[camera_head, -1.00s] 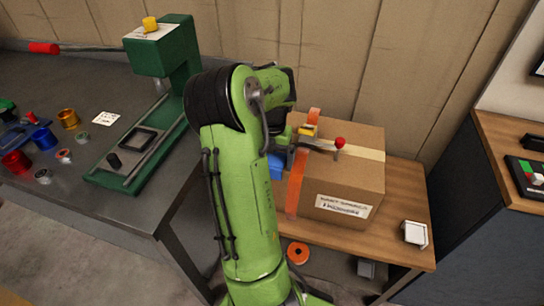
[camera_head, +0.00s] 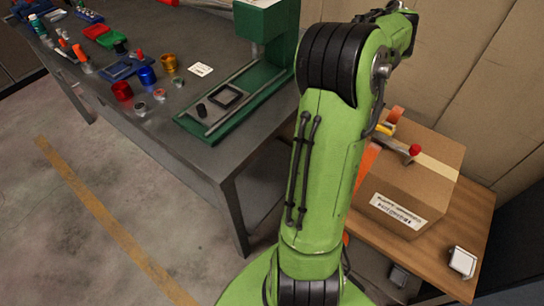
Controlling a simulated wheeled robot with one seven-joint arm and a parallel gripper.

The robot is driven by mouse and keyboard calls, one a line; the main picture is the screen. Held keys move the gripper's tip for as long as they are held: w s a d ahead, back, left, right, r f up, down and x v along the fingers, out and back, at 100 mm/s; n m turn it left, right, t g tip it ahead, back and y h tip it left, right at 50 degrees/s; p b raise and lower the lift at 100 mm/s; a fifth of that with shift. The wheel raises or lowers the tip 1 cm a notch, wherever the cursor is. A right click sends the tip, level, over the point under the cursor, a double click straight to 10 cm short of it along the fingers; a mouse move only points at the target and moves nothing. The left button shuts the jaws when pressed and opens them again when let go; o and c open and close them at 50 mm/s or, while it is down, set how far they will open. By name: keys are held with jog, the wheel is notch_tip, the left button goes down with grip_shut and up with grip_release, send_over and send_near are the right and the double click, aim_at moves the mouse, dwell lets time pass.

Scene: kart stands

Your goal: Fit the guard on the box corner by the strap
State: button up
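The cardboard box (camera_head: 435,178) stands on a wooden table at the right, with a white label on its front side. An orange strap (camera_head: 367,172) runs down its left part, partly hidden by my arm. A tool with a red knob (camera_head: 414,150) and a yellow part lies on top of the box by the strap. A pale, square-faced piece (camera_head: 462,262) lies at the table's front right; I cannot tell if it is the guard. My green arm rises in front of the box's left side. My gripper is hidden behind it, so what it holds does not show.
The wooden table (camera_head: 478,215) is bare right of the box. A grey workbench (camera_head: 215,165) at the left carries a green press (camera_head: 268,45), coloured cups and trays. A grey piece (camera_head: 398,275) sits low under the wooden table. Open floor lies front left.

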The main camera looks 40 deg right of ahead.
jog(key=w+a+r+m+t, duration=0.1)
jog(key=w+a+r+m, duration=0.15)
jog(key=a, duration=0.45)
jog(key=w+a+r+m+t, duration=0.1)
jog(key=w+a+r+m, duration=0.2)
jog(key=a, duration=0.4)
jog(key=w+a+r+m+t, duration=0.2)
jog(key=w+a+m, duration=0.15)
jog(key=a, duration=0.35)
jog(key=s+a+f+m, duration=0.1)
jog(key=s+a+m, duration=0.3)
jog(key=a, duration=0.3)
jog(key=s+a+m+t, duration=0.1)
jog(key=s+a+m, duration=0.4)
jog(key=a, duration=0.3)
jog(key=shift+s+a+f+m+t, duration=0.15)
jog(key=shift+s+f+m+t, duration=0.2)
jog(key=shift+m, duration=0.45)
